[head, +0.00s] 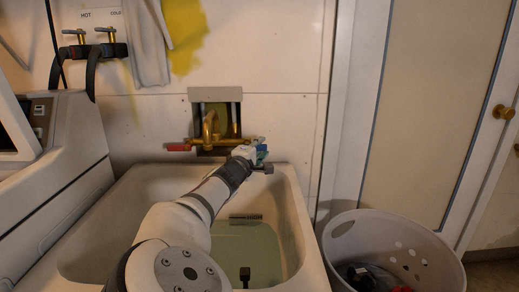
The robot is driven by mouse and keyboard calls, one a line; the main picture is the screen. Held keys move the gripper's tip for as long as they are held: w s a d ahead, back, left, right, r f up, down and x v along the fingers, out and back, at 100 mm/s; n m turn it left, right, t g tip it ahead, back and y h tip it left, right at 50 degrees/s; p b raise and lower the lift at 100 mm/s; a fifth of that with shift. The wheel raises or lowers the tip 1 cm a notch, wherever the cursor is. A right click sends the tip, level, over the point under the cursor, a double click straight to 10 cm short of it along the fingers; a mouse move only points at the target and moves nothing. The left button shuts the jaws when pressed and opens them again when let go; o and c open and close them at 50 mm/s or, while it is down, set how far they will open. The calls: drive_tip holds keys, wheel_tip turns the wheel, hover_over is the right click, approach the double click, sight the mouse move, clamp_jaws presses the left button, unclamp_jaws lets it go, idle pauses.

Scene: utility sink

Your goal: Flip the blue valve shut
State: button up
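The blue valve (261,148) is at the right end of the brass faucet (210,135) on the wall above the sink. Only a small part of its blue handle shows, because my arm's end covers much of it. My gripper (262,167) is right at the valve, at the sink's back right. Whether it touches the handle, and whether its fingers are open or shut, I cannot tell. A red valve handle (178,148) points left at the faucet's other end.
The utility sink (296,215) lies below my arm, with greenish water or basin floor inside. A laundry basket (440,240) stands at the lower right. A washing machine (75,150) is at the left. Hot and cold taps (105,36) with dark hoses are at the upper left.

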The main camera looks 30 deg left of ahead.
drive_tip(key=shift+r, duration=0.15)
wheel_tip(320, 180, up, 10)
drive_tip(key=shift+f, duration=0.1)
idle(0.6)
